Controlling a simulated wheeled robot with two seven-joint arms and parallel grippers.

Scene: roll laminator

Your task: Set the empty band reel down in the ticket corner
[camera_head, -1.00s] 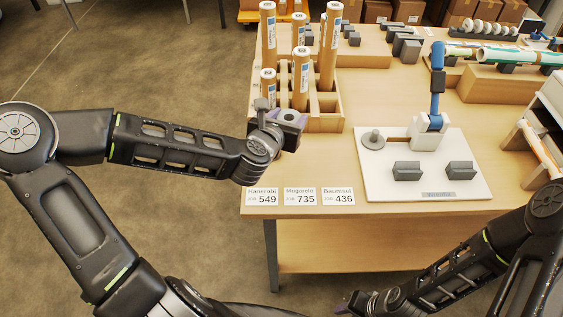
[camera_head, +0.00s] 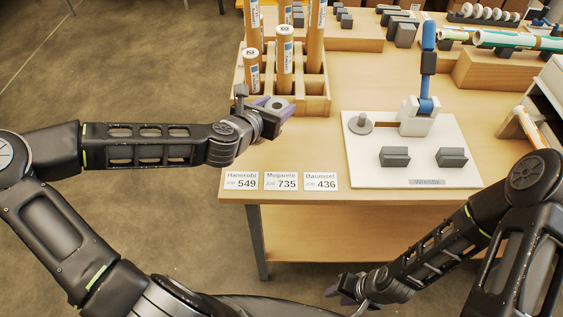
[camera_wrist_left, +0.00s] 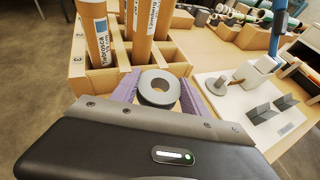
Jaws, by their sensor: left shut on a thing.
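My left gripper (camera_head: 278,108) is shut on the empty band reel (camera_head: 276,104), a small grey ring with a hole in its middle. The reel also shows between the purple fingers in the left wrist view (camera_wrist_left: 159,88). It is held in front of the wooden tube rack (camera_head: 316,104), above the table behind the job tickets. The tickets (camera_head: 281,181), marked 549, 735 and 436, lie in a row at the table's front left corner. My right gripper (camera_head: 345,289) hangs low in front of the table; I cannot tell whether its fingers are apart.
A white board (camera_head: 427,171) with two grey blocks, a grey round piece and a blue-handled device stands right of the tickets. Cardboard tubes (camera_head: 284,62) stand upright in the rack. The wood between the tickets and the rack is bare apart from my gripper overhead.

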